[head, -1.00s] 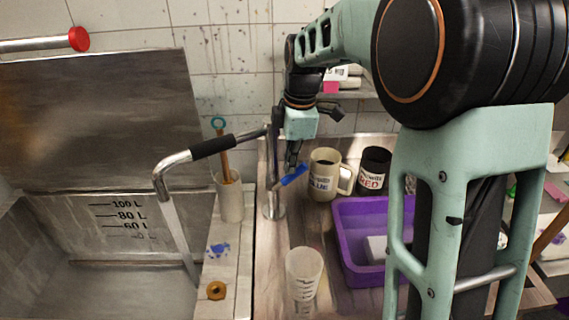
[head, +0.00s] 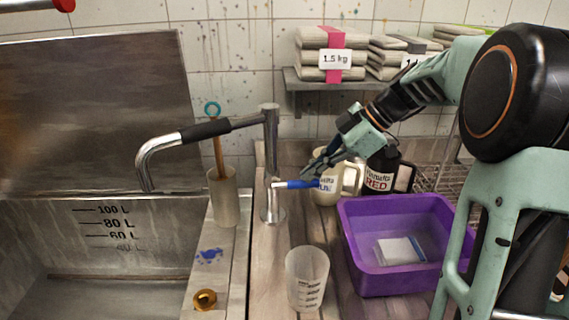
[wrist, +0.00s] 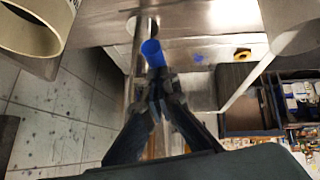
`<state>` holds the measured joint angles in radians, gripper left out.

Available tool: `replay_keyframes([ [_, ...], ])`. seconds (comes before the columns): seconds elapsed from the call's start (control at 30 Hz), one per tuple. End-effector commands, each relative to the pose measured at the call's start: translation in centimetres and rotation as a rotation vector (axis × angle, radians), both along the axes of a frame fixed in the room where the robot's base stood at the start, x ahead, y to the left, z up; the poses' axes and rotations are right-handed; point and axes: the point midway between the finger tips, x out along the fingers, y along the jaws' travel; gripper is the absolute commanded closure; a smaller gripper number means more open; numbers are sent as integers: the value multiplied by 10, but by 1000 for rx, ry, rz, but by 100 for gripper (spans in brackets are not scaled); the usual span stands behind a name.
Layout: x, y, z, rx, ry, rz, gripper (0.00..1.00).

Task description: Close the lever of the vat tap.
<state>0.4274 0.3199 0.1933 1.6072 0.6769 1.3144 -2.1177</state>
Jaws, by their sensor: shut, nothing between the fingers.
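The vat tap (head: 270,145) is a chrome post with a black-sleeved spout reaching left over the vat (head: 90,240). Its lever (head: 293,184) has a blue grip and sticks out roughly level to the right from the post. My gripper (head: 307,176) is shut and empty, at the lever's outer end, coming from the right. In the wrist view the shut fingertips (wrist: 156,74) are right by the tip of the blue lever (wrist: 152,52). Whether they touch it I cannot tell. My gripper partly hides the cream mug behind it.
The cream mug (head: 326,194) stands close behind the lever, with a dark RED container (head: 378,182) to its right. A purple tub (head: 400,283), a clear measuring beaker (head: 307,275) and a holder with a stirrer (head: 224,200) are around the tap. Packets sit on the shelf (head: 300,78).

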Motion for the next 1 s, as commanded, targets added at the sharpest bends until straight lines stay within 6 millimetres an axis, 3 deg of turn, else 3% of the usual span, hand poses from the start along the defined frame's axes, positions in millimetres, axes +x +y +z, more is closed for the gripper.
replay_keyframes([
  [0.73,-1,-2,-5,-4,3,0,100],
  [1.0,2,8,10,-3,1,1,100],
])
